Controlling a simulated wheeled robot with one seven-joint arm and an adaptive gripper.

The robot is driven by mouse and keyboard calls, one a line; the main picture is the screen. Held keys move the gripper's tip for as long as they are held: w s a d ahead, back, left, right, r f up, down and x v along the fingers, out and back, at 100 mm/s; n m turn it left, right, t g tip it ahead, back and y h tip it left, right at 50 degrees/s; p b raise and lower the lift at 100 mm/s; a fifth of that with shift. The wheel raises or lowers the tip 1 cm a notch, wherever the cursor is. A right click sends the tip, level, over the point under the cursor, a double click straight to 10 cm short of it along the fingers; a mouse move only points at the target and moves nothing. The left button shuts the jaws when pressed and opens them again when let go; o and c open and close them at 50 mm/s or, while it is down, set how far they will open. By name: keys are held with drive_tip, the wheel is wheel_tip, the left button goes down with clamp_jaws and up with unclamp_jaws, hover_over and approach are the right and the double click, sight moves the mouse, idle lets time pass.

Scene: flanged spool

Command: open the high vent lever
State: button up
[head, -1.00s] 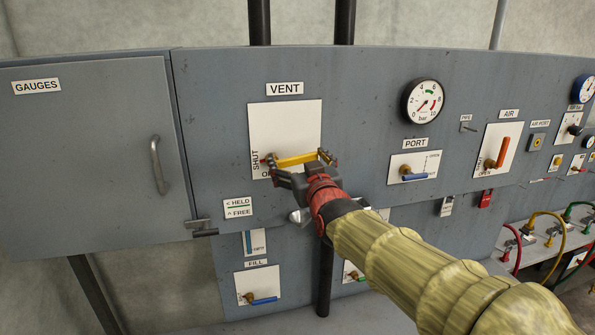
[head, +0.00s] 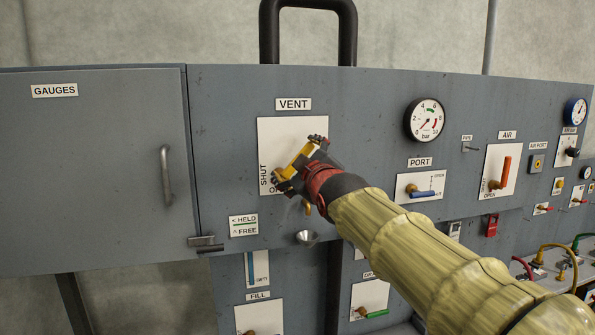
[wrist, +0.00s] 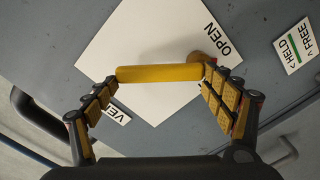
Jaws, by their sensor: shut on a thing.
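The vent lever is a yellow bar (head: 299,156) on a white plate (head: 272,135) under the VENT label (head: 293,104). It slants up to the right, between the upright SHUT lettering and the OPEN lettering along the plate's bottom, partly hidden. My gripper (head: 298,158) is shut on the lever, one finger at each end. In the wrist view the yellow bar (wrist: 160,73) lies lengthwise between the fingertips (wrist: 162,77). Its brown pivot (wrist: 203,60) shows behind the right finger, near the OPEN lettering.
A HELD/FREE sign (head: 244,225) is below left of the plate, and a metal cup (head: 307,238) below my gripper. A cabinet door (head: 100,170) with a handle stands left. The port lever (head: 421,194) and gauge (head: 425,120) are to the right.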

drive_tip(key=shift+s+a+r+n+b, duration=0.2)
drive_tip(key=shift+a+n+b, duration=0.6)
drive_tip(key=shift+n, duration=0.6)
drive_tip(key=shift+s+a+r+n+b, duration=0.15)
drive_tip(key=shift+a+n+b, duration=0.4)
drive_tip(key=shift+n+b, duration=0.7)
drive_tip(key=shift+s+a+r+n+b, duration=0.1)
drive_tip(key=shift+s+a+n+b, duration=0.15)
drive_tip(key=shift+a+n+b, duration=0.9)
drive_tip(key=shift+d+n+p, duration=0.4)
drive_tip(key=shift+d+n, duration=0.1)
drive_tip(key=o, duration=1.7)
drive_tip(key=shift+f, duration=0.1)
drive_tip(key=shift+c, duration=0.2)
drive_tip(key=v, duration=1.2)
